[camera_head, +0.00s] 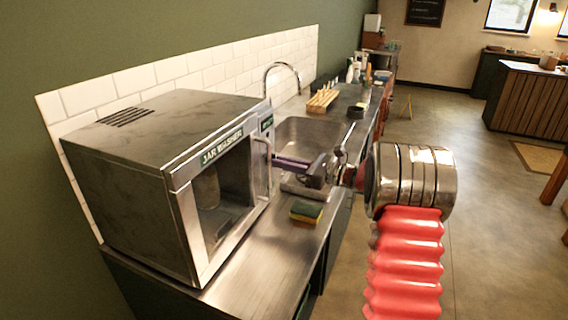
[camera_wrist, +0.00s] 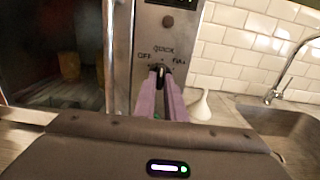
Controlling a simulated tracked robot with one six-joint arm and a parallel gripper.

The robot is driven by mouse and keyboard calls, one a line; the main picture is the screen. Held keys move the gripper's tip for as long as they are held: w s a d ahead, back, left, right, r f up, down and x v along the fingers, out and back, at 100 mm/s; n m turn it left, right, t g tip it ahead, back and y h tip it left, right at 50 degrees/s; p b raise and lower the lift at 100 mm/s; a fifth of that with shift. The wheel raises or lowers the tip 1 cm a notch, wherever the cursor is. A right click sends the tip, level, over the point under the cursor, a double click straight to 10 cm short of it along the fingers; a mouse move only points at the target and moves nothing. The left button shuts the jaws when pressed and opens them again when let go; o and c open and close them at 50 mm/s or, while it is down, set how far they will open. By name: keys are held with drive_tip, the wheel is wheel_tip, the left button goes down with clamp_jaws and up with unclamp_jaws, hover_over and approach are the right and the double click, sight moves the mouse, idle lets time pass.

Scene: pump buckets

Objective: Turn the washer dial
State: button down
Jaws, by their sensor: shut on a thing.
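The jar washer (camera_head: 150,160) is a steel box with a glass door, standing on the counter at the left in the head view. Its control panel (camera_wrist: 167,40) fills the middle of the wrist view, with a dial (camera_wrist: 160,72) marked OFF, QUICK and FULL. My gripper (camera_wrist: 159,80) has its two purple fingers shut on the dial. The dial's pointer looks roughly upright, near QUICK, but the fingers partly hide it. In the head view my gripper (camera_head: 276,160) reaches the panel's right-hand side, and the dial itself is hidden there.
A yellow and green sponge (camera_head: 306,211) lies on the counter near the washer. A sink (camera_head: 310,135) with a curved tap (camera_head: 283,70) is behind my gripper. A wooden rack (camera_head: 322,100) and bottles stand farther along. A white funnel-shaped thing (camera_wrist: 201,107) stands right of the panel.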

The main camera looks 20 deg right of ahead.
drive_tip(key=c, duration=1.8)
unclamp_jaws()
drive_tip(key=shift+d, duration=0.1)
drive_tip(key=v, duration=1.3)
drive_tip(key=shift+s+d, duration=0.15)
drive_tip(key=shift+s, duration=0.1)
